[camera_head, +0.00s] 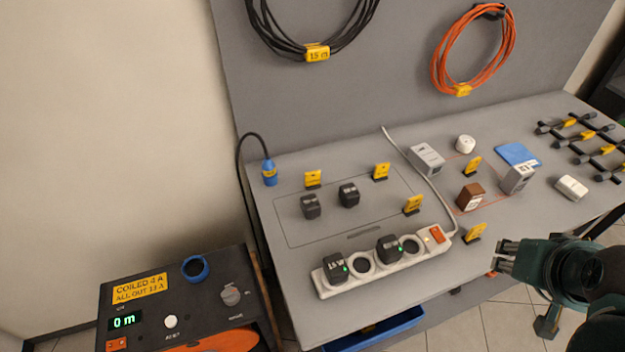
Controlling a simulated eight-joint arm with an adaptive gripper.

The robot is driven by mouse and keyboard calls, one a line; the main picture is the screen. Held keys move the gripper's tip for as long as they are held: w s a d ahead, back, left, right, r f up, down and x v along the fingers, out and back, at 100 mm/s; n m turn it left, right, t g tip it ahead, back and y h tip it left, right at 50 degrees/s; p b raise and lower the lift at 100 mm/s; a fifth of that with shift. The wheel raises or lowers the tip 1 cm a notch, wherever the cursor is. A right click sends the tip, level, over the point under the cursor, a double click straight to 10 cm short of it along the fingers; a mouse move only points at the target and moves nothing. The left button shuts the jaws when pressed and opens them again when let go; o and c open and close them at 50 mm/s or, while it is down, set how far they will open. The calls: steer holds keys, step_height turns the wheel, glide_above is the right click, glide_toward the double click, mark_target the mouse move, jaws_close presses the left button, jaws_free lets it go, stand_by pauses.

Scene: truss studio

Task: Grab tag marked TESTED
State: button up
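Several small yellow tags stand in dark holders on the grey bench: a back-left tag (313,179), a back-middle tag (381,171), a middle tag (413,204), a front-right tag (475,231) and a back-right tag (473,165). Their print is too small to read, so I cannot tell which says TESTED. My gripper (503,257) is at the bench's front edge, right of the power strip and just below the front-right tag, apart from it. Its fingers point left. I see nothing held, but their spacing is unclear.
A white power strip (384,269) with two black plugs lies along the front. Two loose black adapters (310,206) (349,194) lie behind it. Boxes, a blue pad (518,155) and a dark rack (588,147) are at right. Cable coils (475,50) hang behind.

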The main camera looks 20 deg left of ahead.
steer(key=w+a+r+n+g+p, duration=0.2)
steer(key=w+a+r+n+p, duration=0.4)
steer(key=w+a+n, duration=0.3)
steer(key=n+g+h+p, duration=0.2)
steer(key=n+h+p, duration=0.1)
steer(key=n+p, duration=1.35)
glide_above(311, 172)
steer(key=s+a, duration=0.2)
step_height(311, 172, down, 8)
steer(key=shift+w+r+n+b, duration=0.15)
steer(key=shift+n+b, duration=0.1)
steer(key=shift+b, duration=0.2)
steer(key=shift+x, duration=1.35)
